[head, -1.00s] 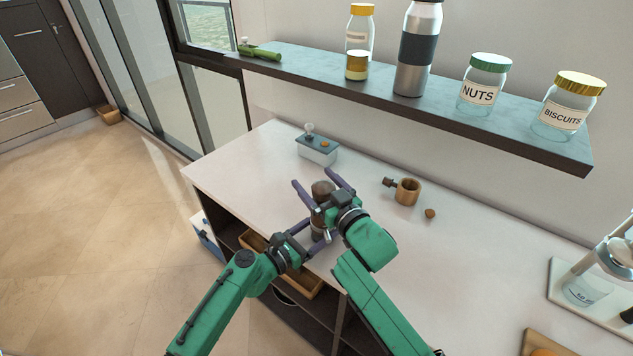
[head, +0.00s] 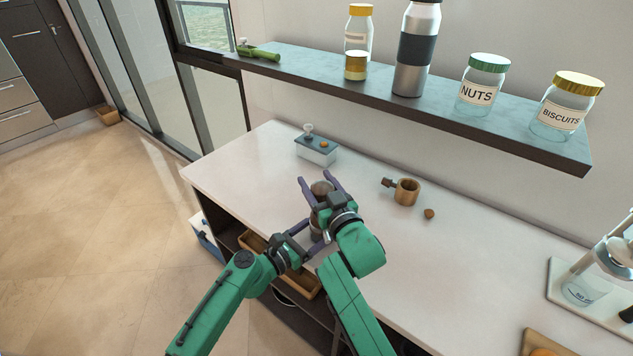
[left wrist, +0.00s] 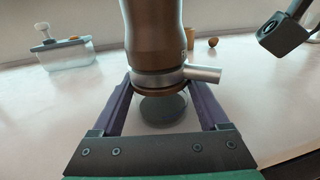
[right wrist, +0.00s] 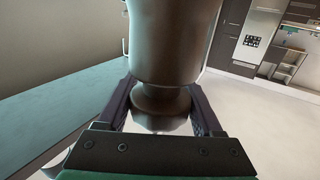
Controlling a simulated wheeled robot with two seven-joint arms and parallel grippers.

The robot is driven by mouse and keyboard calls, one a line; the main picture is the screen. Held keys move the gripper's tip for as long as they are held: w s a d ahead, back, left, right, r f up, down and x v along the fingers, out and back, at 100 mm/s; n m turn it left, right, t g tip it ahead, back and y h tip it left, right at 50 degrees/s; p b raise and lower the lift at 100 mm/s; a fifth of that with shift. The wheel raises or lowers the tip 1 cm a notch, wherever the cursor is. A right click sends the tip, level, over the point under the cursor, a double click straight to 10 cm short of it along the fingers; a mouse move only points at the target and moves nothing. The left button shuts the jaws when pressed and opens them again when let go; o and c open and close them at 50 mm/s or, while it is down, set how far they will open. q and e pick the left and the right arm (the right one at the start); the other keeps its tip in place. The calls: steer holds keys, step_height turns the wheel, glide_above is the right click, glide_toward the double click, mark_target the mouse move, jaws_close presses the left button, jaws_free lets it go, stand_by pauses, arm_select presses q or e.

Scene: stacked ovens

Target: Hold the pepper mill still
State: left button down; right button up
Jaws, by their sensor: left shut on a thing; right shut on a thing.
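The pepper mill (head: 321,188) stands upright near the front edge of the counter, partly hidden by my grippers. It has a dark brown body and, in the left wrist view, a metal collar with a side lever (left wrist: 203,74) above a clear lower part. My left gripper (head: 314,236) is shut on its lower part, with one finger on each side in the left wrist view. My right gripper (head: 317,180) is shut on its upper part. In the right wrist view the mill (right wrist: 172,45) fills the middle between the fingers.
A white box with a blue-grey lid (head: 317,150) stands behind the mill. A wooden cup (head: 407,192) and a small brown ball (head: 429,213) lie to the right. A shelf (head: 440,105) with jars and a flask overhangs the back.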

steer(key=o, duration=1.4)
steer(key=shift+c, duration=0.2)
steer(key=v, duration=1.2)
steer(key=shift+r, duration=0.1)
